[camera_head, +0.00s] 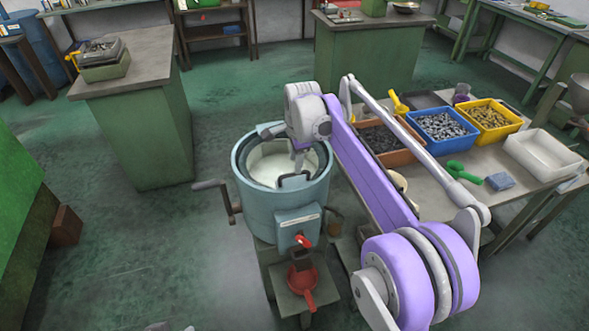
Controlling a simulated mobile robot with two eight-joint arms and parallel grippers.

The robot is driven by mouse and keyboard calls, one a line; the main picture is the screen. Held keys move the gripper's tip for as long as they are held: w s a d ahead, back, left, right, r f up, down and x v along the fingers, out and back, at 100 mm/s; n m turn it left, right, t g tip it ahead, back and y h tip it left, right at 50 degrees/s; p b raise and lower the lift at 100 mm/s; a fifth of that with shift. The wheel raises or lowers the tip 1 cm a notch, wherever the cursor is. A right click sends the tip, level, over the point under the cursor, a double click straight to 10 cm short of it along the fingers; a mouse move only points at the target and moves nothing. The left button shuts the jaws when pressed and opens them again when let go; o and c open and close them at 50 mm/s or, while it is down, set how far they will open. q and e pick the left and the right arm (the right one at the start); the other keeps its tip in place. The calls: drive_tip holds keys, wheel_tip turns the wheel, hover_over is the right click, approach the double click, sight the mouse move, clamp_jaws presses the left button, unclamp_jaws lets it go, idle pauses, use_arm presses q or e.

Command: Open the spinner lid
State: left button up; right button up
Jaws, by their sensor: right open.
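The spinner (283,208) is a light-blue upright drum standing in the middle of the view. A pale round surface (266,172), which looks like the lid, fills its top inside the blue rim. A dark loop handle (295,181) shows near the front of that surface. My right arm reaches in from the lower right over the drum. Its gripper (300,160) points down above the pale surface, just behind the handle. It is open, and I cannot tell whether it touches anything. My left gripper is not in view.
A crank (213,185) sticks out from the drum's left side. A red funnel-like part (302,280) sits on a low stand in front. A table at right carries a blue bin (441,128), a yellow bin (490,117) and a white tray (543,153).

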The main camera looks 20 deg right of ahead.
drive_tip(key=shift+w+f, duration=0.2)
drive_tip(key=shift+f, duration=0.6)
drive_tip(key=shift+w+f, duration=0.2)
drive_tip(key=shift+f, duration=0.65)
drive_tip(key=shift+w+f, duration=0.2)
drive_tip(key=shift+f, duration=0.6)
clamp_jaws()
